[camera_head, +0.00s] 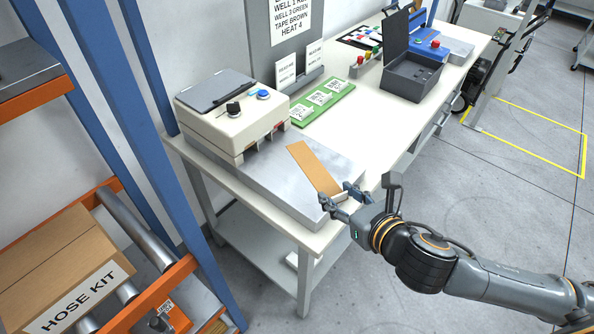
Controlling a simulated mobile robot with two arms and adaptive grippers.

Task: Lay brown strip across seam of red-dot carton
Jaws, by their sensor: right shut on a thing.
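A flat brown strip (313,168) shows over the grey metal plate at the front of the workbench. My right gripper (338,196) is shut on the strip's near end, with its fingers at the bench's front edge. Whether the strip's far end touches the plate I cannot tell. A brown carton (50,250) labelled HOSE KIT sits on the roller rack at the lower left, partly cut off by the picture edge. No red dot shows on its visible part. My left gripper is not in view.
A beige machine (232,115) with black and blue knobs stands on the plate (265,178). Behind it are a green board (322,101) and an open dark grey case (410,75). A blue upright post (150,150) stands between rack and bench.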

